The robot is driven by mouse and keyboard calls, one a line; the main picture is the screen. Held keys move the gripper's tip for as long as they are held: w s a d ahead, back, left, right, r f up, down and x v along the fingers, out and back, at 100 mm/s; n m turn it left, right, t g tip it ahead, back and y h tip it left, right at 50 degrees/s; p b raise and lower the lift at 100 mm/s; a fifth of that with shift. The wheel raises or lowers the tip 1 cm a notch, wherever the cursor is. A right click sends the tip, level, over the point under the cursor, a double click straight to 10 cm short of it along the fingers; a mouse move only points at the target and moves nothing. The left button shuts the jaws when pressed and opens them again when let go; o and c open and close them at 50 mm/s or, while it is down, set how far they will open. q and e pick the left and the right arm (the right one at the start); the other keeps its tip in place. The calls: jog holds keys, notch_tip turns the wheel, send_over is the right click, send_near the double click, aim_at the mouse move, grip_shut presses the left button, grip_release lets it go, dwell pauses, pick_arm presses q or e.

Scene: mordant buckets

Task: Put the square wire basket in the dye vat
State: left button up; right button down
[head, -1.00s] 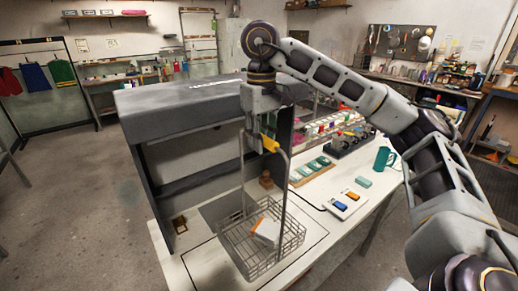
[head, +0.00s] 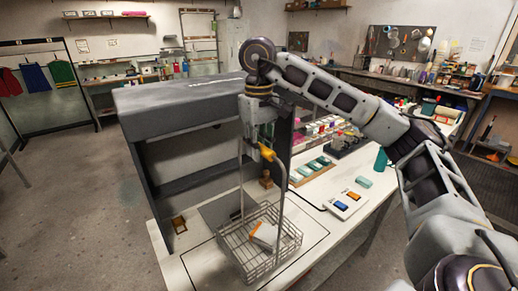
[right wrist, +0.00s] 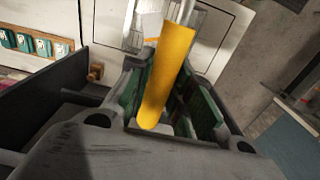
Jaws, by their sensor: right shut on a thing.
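The square wire basket (head: 232,243) hangs from tall thin rods with a yellow grip (head: 267,153) near the top. A white and orange block (head: 264,235) lies in it. My right gripper (head: 258,138) is shut on the handle at the yellow grip, which also shows between the fingers in the right wrist view (right wrist: 168,75). The basket appears over the white bench top, in front of the grey hood; I cannot tell its height above it. A grey rectangular area (head: 217,211), perhaps the dye vat's opening, lies behind the basket, partly hidden. My left gripper is not in view.
The grey hood (head: 180,100) stands over the bench's back left.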

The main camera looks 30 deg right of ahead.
jog(key=shift+f, duration=0.1)
dwell(0.4)
jog(key=c, duration=1.3)
grip_release()
jog(key=shift+r+p, duration=2.15)
jog(key=shift+r, duration=3.95)
jog(key=shift+o, duration=0.7)
